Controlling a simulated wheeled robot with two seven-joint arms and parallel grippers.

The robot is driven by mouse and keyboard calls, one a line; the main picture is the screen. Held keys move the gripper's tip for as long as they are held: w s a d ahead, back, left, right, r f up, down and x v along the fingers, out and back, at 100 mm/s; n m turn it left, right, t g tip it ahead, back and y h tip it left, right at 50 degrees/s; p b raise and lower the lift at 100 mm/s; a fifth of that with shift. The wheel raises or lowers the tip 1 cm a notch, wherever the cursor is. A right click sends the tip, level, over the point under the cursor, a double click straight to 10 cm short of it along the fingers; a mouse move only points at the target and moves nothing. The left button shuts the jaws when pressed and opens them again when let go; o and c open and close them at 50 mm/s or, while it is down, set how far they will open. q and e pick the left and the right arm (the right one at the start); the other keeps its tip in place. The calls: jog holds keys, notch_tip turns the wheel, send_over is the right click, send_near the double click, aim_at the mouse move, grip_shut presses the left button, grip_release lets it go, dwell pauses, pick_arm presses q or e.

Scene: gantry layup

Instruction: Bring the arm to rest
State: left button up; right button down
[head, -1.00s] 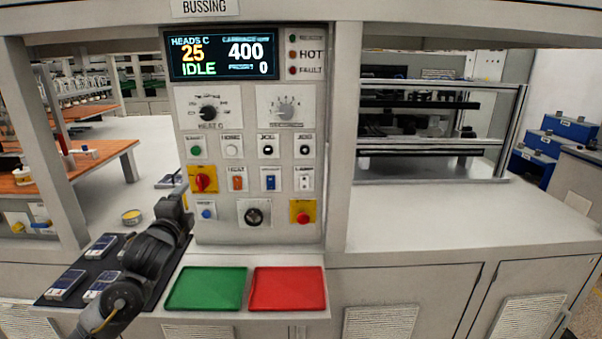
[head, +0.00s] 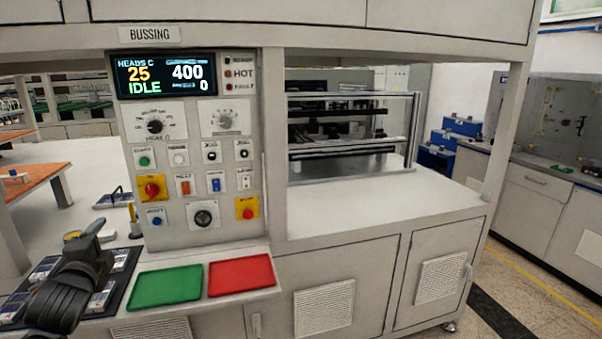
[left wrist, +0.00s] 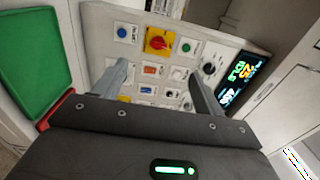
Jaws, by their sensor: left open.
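My left arm comes in at the lower left of the head view, with my left gripper (head: 98,230) over the black mat beside the control panel. In the left wrist view the two fingers of my left gripper (left wrist: 160,82) stand apart with nothing between them. The control panel (left wrist: 150,35) lies beyond the fingers in that view; I cannot tell the exact distance. In the head view the control panel (head: 222,150) shows its buttons, knobs and a lit display (head: 166,75) reading IDLE. My right gripper is in neither view.
A green tray (head: 166,287) and a red tray (head: 241,276) lie on the ledge below the panel. A black mat (head: 118,290) with several blue-and-white items lies under my left arm. A bare worktop (head: 370,205) extends right of the panel, before a framed rig.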

pick_arm(q)
jog(key=s+d+f+n+g+h, duration=0.1)
jog(key=s+d+f+n+g, duration=0.2)
jog(key=f, duration=0.5)
jog(key=s+d+f+g+h, duration=0.1)
jog(key=s+d+f, duration=0.3)
jog(key=f, duration=0.3)
jog(key=s+d+f+n+g+h, duration=0.1)
jog(key=s+d+f+n+g, duration=0.2)
jog(key=f, duration=0.5)
jog(key=s+d+f+n+g+h, duration=0.15)
jog(key=s+d+f, duration=0.25)
jog(key=s, duration=0.4)
jog(key=s+d+f+n+g+h, duration=0.1)
jog(key=s+d+f+n+g, duration=0.3)
jog(key=s, duration=0.4)
jog(key=s+d+f+n+g+h, duration=0.1)
jog(key=s+d+f, duration=0.4)
jog(key=s, duration=0.3)
notch_tip(320, 180, down, 27)
jog(key=s+g, duration=0.1)
jog(key=s, duration=0.1)
jog(key=s+a+f+g, duration=0.1)
jog(key=s+a+f, duration=0.1)
jog(key=s+f, duration=1.1)
jog(key=shift+s+a+f+m+y, duration=0.3)
jog(key=shift+s+f+m+y, duration=0.1)
jog(key=shift+s, duration=0.85)
